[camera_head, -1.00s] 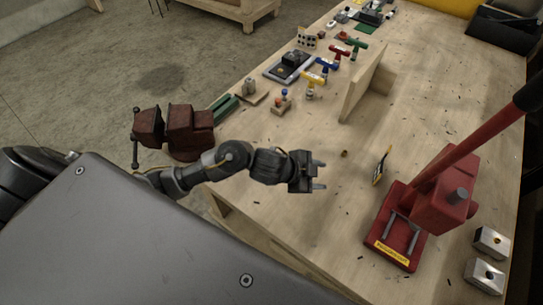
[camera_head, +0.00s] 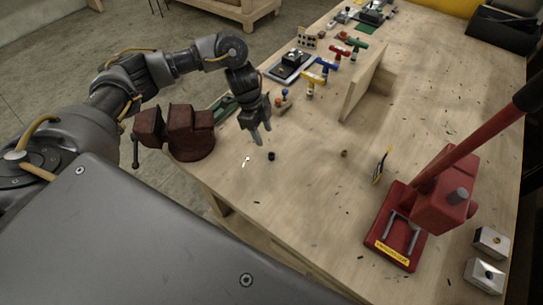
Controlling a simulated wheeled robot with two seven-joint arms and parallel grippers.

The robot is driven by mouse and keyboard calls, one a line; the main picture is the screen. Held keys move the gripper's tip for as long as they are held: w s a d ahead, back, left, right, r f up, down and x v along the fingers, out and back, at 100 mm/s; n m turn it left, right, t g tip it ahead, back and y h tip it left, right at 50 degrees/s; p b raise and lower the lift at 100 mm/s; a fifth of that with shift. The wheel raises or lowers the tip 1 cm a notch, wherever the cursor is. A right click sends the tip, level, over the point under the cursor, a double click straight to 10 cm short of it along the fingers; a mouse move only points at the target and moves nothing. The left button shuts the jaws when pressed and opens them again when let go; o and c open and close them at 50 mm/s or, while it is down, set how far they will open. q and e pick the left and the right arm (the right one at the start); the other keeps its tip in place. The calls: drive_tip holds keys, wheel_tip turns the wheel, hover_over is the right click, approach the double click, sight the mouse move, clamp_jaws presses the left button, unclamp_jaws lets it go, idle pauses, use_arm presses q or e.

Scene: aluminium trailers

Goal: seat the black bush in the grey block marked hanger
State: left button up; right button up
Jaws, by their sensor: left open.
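A small black bush (camera_head: 271,156) stands on the bench top near its left edge. My left gripper (camera_head: 262,137) is open, pointing down just behind and left of the bush, apart from it in the picture. Two grey blocks with dark holes are at the lower right: one farther back (camera_head: 491,241) and one nearer (camera_head: 484,275). Their markings are too small to read, so I cannot tell which is marked hanger. My right gripper is not in view.
A red press (camera_head: 440,205) with a long lever stands left of the blocks. A small brass ring (camera_head: 344,153) lies mid-bench, with an upright wooden board (camera_head: 365,83) behind. A red vise (camera_head: 180,130) is at the left edge. The bench front is mostly clear.

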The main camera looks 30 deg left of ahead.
use_arm(q)
hover_over(271, 155)
drive_tip(key=a, duration=0.2)
drive_tip(key=x, duration=0.4)
drive_tip(key=shift+a+f, duration=0.3)
drive_tip(key=shift+f, duration=0.15)
drive_tip(key=shift+s+d+f, duration=0.1)
drive_tip(key=shift+f, duration=0.15)
drive_tip(key=p+x, duration=0.1)
drive_tip(key=x, duration=0.2)
drive_tip(key=shift+f+p, duration=0.3)
drive_tip(key=shift+p, duration=0.1)
drive_tip(key=shift+d+f, duration=0.15)
drive_tip(key=shift+f, duration=0.4)
clamp_jaws()
drive_tip(key=shift+r, duration=0.1)
